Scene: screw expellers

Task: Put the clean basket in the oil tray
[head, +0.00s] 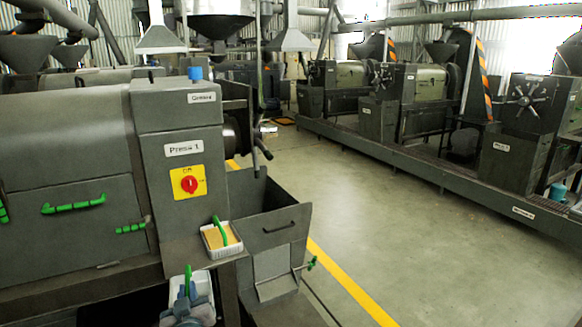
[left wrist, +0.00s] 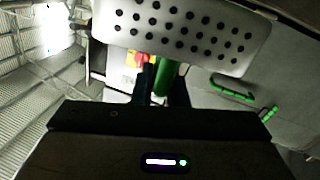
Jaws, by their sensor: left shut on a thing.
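A white basket (head: 203,289) with a green handle (head: 188,278) is at the bottom of the head view, below the press ledge. My left gripper (head: 188,306) is shut on its handle. In the left wrist view the basket (left wrist: 180,34) shows a pale face with rows of dark holes, and the green handle (left wrist: 164,80) sits between the fingers (left wrist: 163,88). A white container (head: 210,247) with a green handle and yellow-brown inside stands on the ledge under the red switch. I cannot tell which thing is the oil tray. My right gripper is not in view.
Press 1 (head: 178,150) fills the left, with a red knob (head: 189,184) on a yellow plate. A dark open-topped bin (head: 283,232) stands right of the ledge. Open floor (head: 370,220) with a yellow line lies to the right. More presses (head: 425,95) stand beyond.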

